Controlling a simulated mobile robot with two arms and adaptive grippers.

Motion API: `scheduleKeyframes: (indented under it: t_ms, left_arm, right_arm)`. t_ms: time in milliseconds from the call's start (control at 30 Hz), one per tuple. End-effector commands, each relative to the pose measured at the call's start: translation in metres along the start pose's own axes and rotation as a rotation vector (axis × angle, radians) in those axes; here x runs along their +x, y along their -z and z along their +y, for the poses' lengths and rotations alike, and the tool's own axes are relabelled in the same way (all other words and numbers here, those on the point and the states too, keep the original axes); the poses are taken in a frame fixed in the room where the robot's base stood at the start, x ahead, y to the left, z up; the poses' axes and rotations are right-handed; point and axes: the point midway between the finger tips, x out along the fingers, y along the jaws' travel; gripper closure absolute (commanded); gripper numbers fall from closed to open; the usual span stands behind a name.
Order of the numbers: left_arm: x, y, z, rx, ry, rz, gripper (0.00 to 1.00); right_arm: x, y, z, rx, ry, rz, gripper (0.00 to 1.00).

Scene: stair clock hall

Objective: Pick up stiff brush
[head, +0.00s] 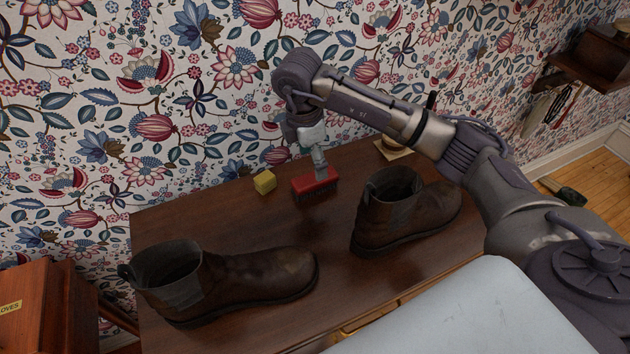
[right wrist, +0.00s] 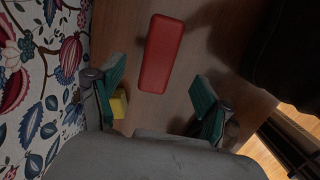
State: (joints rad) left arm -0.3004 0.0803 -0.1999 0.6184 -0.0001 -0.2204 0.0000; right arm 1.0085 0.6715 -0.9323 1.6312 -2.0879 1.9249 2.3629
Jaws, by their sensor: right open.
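The stiff brush (head: 316,187) has a red back and dark bristles. It sits bristles down on the dark wooden table near the wall. My right gripper (head: 319,163) hangs over it, pointing down. In the right wrist view, the red brush back (right wrist: 163,50) lies ahead of and between the two spread teal finger pads, and nothing is held. The gripper partly covers the brush in the head view, and I cannot tell the exact gap above it. My left gripper is not in view.
A yellow block (head: 265,182) sits just left of the brush. Two brown boots (head: 250,277) (head: 400,212) stand nearer on the table (head: 215,220). The flowered wall (head: 180,100) rises close behind. A wooden box labelled "OVES" (head: 30,320) is at far left.

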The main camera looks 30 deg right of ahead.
Motion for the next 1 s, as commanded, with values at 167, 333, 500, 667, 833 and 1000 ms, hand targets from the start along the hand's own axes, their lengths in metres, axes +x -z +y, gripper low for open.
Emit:
scheduleKeyframes:
  t_ms: [167, 333, 500, 667, 833, 1000]
  left_arm:
    - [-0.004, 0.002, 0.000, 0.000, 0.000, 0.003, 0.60]
    - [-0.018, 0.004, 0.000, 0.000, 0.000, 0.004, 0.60]
    - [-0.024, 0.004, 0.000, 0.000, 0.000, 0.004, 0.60]
    - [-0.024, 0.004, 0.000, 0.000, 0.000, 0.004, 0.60]
    - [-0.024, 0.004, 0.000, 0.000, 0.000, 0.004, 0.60]
    - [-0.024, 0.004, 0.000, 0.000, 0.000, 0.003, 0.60]
  right_arm:
    - [0.012, 0.000, 0.000, -0.001, 0.000, -0.001, 0.23]
    - [0.031, 0.000, -0.002, 0.000, 0.004, -0.002, 0.23]
    - [0.056, 0.001, -0.001, 0.001, 0.001, 0.000, 0.23]
    - [0.064, 0.002, -0.001, -0.001, -0.002, 0.001, 0.23]
    - [0.064, 0.002, -0.001, -0.001, -0.002, 0.001, 0.26]
    - [0.063, 0.002, -0.001, 0.000, -0.002, 0.001, 0.55]
